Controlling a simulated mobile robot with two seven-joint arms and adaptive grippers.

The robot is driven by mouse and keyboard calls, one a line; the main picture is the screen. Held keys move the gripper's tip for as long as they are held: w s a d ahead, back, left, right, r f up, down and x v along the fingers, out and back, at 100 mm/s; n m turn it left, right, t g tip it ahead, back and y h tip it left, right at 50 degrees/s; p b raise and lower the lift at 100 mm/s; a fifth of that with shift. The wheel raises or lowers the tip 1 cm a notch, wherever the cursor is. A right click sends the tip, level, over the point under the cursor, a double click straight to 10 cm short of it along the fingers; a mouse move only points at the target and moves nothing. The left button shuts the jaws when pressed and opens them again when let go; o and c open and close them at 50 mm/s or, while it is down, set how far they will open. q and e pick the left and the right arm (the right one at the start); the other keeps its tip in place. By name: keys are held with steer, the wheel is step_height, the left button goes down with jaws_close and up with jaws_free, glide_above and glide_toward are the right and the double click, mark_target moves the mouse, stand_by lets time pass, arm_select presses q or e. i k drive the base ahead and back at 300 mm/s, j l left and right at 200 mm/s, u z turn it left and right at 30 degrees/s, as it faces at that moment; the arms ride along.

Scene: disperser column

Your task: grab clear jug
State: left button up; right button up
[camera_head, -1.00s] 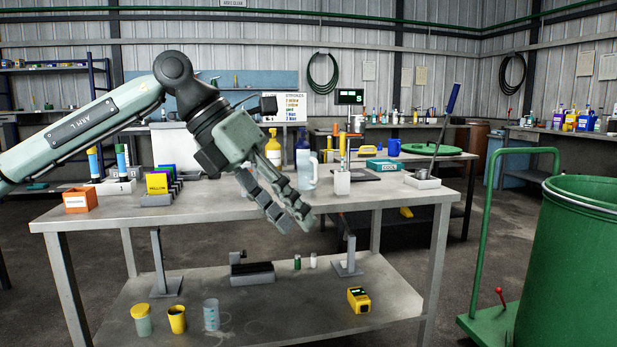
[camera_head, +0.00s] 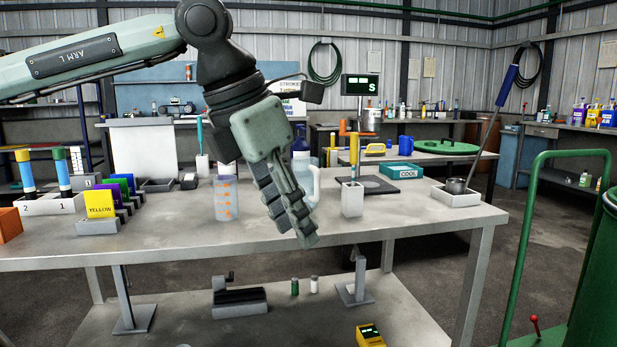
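The clear jug (camera_head: 314,184) stands upright on the grey workbench (camera_head: 400,225), with its handle on the right. Most of its body is hidden behind my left gripper (camera_head: 308,238). The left gripper hangs fingers down in front of the jug, toward the bench's near edge. Its two fingers overlap from this side, so I cannot tell how far apart they are. I see nothing held in it. My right gripper is not in view.
A clear beaker with orange marks (camera_head: 227,200) stands left of the gripper. A white holder (camera_head: 352,199) with a yellow-handled tool stands right of the jug. A yellow block (camera_head: 100,204) is at left. The near right bench top is clear.

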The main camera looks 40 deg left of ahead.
mark_target(306, 168)
steer(key=i+j, duration=0.9)
